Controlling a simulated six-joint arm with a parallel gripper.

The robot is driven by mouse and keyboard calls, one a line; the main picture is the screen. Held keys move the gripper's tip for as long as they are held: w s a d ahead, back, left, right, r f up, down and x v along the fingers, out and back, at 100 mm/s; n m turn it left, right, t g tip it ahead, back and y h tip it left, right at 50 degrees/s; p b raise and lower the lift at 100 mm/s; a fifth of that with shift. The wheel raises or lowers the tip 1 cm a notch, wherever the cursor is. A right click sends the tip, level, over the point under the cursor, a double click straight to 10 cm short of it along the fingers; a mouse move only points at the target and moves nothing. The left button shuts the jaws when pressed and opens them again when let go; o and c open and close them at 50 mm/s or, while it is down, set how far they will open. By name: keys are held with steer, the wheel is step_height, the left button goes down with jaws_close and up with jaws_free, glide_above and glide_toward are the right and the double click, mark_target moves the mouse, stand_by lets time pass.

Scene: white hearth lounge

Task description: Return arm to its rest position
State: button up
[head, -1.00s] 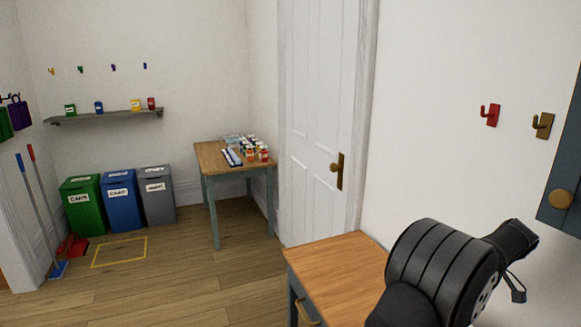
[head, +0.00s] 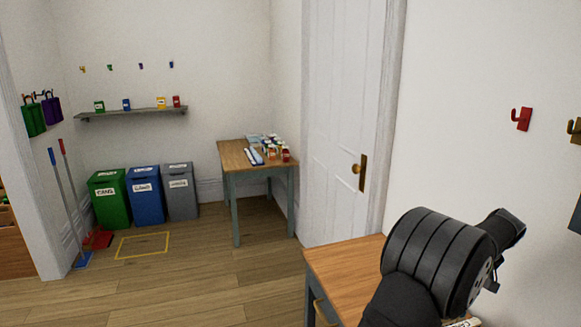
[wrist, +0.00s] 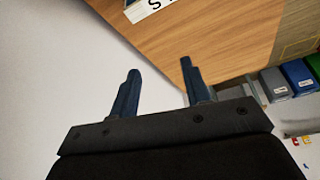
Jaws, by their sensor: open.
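My arm shows at the lower right of the head view, a thick black ribbed body in front of the white wall and above the near wooden cabinet (head: 345,262). In the wrist view my gripper (wrist: 157,82) has its two dark blue fingers well apart, with nothing between them. The wooden top (wrist: 205,35) lies beyond the fingertips there. A white label with black letters (wrist: 150,8) shows at the top edge of the wrist view, partly cut off.
A white door (head: 345,120) with a brass knob is shut behind the cabinet. A table (head: 232,155) with small containers stands at the back. Green (head: 110,198), blue (head: 146,195) and grey (head: 181,190) bins line the wall. A red hook (head: 521,119) is at right. Open floor lies centre-left.

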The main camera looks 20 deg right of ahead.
steer(key=shift+w+d+r+m, duration=0.1)
steer(key=shift+w+m, duration=0.3)
steer(key=shift+w, duration=0.05)
steer(key=s+a+f+n+y, duration=0.1)
steer(key=s+a+n+y, duration=0.1)
steer(key=s+n, duration=0.7)
steer(key=shift+f+y, duration=0.2)
steer(key=shift+y, duration=0.3)
steer(key=shift+a, duration=0.1)
stand_by(0.5)
